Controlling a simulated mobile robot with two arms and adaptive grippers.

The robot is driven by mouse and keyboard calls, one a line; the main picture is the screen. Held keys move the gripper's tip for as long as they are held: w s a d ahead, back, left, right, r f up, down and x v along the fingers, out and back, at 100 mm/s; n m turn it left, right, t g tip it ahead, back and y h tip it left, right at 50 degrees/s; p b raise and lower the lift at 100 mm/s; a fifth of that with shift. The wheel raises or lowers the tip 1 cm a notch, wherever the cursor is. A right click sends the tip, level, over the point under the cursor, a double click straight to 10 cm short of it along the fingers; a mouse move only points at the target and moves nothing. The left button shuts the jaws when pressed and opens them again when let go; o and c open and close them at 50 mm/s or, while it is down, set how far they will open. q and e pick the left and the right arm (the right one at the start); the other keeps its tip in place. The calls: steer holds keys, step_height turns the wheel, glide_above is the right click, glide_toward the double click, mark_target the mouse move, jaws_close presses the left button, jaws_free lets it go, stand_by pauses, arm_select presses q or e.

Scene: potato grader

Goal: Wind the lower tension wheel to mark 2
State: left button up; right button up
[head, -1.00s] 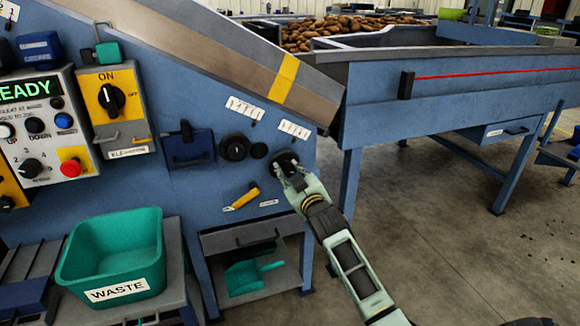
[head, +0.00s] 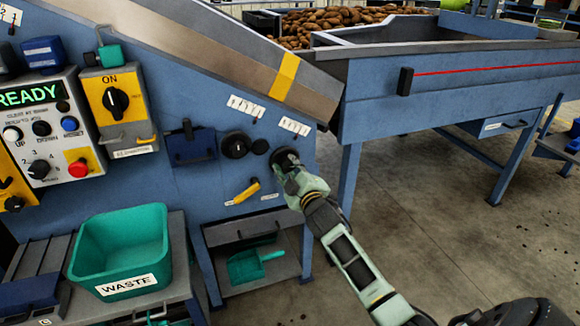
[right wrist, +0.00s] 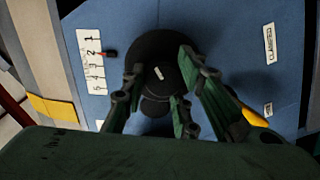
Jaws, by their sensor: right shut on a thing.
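The dark tension wheel (head: 283,156) is the right, lower one of two on the blue sloped machine side. My right gripper (head: 290,172) is shut on it, hiding part of the wheel. In the right wrist view the gripper's fingers (right wrist: 160,78) stand on both sides of the wheel's middle, and the wheel's dark rim (right wrist: 150,45) shows behind them. Its white numbered scale (head: 294,126) sits just above. In the wrist view the scale (right wrist: 91,62) has a small red-tipped pointer (right wrist: 110,53) beside it, around 2 or 3; I cannot read it exactly. My left gripper is out of view.
Another dark wheel (head: 235,145) with its own scale (head: 246,106) is to the left. A yellow handle (head: 247,190) sits below. A control panel (head: 42,130) and green waste bin (head: 120,250) are further left. Open floor (head: 430,230) lies to the right.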

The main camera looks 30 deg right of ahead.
steer(key=shift+d+r, duration=0.25)
steer(key=shift+r, duration=0.25)
steer(key=o, duration=0.9)
steer(key=shift+o, duration=0.6)
steer(key=shift+f, duration=0.1)
steer(key=shift+a+f, duration=0.15)
steer(key=shift+f, duration=0.05)
steer(key=v, duration=1.2)
